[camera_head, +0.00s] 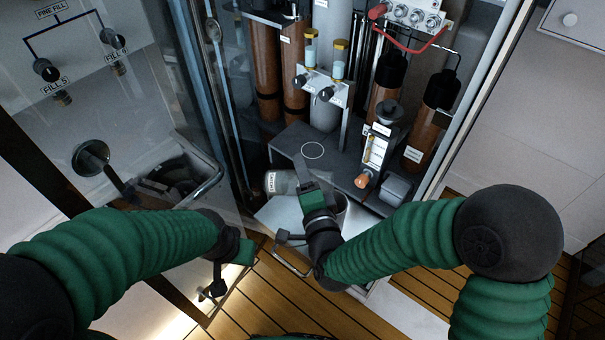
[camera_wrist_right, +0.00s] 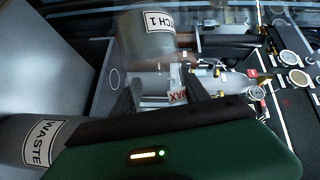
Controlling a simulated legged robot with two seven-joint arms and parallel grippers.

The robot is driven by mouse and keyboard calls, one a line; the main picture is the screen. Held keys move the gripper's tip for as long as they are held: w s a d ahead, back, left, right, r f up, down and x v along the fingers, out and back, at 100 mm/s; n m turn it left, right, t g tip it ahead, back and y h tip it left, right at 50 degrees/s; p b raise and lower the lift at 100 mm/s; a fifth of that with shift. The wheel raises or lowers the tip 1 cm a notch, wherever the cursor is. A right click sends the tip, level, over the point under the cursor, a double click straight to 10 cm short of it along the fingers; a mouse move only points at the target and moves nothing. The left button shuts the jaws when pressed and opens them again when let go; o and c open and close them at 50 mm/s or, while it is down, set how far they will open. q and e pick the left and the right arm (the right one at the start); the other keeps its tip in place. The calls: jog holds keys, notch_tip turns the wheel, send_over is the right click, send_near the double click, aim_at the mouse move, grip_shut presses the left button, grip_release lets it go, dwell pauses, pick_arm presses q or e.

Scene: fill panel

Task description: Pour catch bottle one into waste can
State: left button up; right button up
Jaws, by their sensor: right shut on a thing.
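Catch bottle one (camera_head: 280,183) is a translucent grey bottle with a white label. In the head view it lies tipped on its side, left of my right gripper (camera_head: 303,176), which is shut on it. In the right wrist view the bottle (camera_wrist_right: 150,45) shows its "CH 1" label in front of the fingers. The waste can (camera_head: 341,207) stands just right of and below the gripper, partly hidden by it. Its "WASTE" label shows on the can (camera_wrist_right: 18,132) in the right wrist view. Whether liquid flows cannot be seen. My left gripper (camera_head: 213,285) hangs low at left, its jaws unclear.
A dark bench with a white circle (camera_head: 312,150) lies behind the bottle. A panel with brown cylinders (camera_head: 292,70), two small yellow-capped vials (camera_head: 339,62) and a gauge block (camera_head: 376,150) stands beyond. A glass door (camera_head: 200,90) stands open at left.

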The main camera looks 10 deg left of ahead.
jog(key=shift+f, duration=0.1)
dwell(0.4)
jog(key=shift+m+b, duration=0.4)
jog(key=shift+b, duration=0.15)
jog(key=shift+f, duration=0.1)
jog(key=shift+d+m+t+y+b, duration=0.15)
jog(key=shift+m+t+y+b, duration=0.15)
jog(key=shift+m+b, duration=0.15)
dwell(0.3)
jog(key=shift+f+b, duration=0.1)
jog(key=shift+b, duration=0.25)
jog(key=shift+m, duration=0.25)
jog(key=shift+d, duration=0.1)
